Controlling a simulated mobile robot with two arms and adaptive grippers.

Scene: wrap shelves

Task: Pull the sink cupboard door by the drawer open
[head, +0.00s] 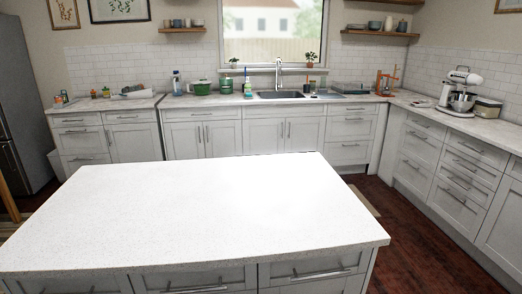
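The sink cupboard stands below the sink (281,94) on the far wall, beyond the island. Its right door (308,138) is beside a drawer unit (349,133) and looks shut. A vertical bar handle (289,130) is near that door's left edge. The left sink cupboard door (262,137) also looks shut, with its own handle close to the other one. The lower edges of the doors are partly hidden by the island. Neither of my grippers is in view.
A white-topped island (195,210) fills the foreground, between me and the sink. Dark wooden floor (415,225) is free along its right side. Drawers line the right wall under a counter with a stand mixer (460,92). A fridge (22,110) stands at far left.

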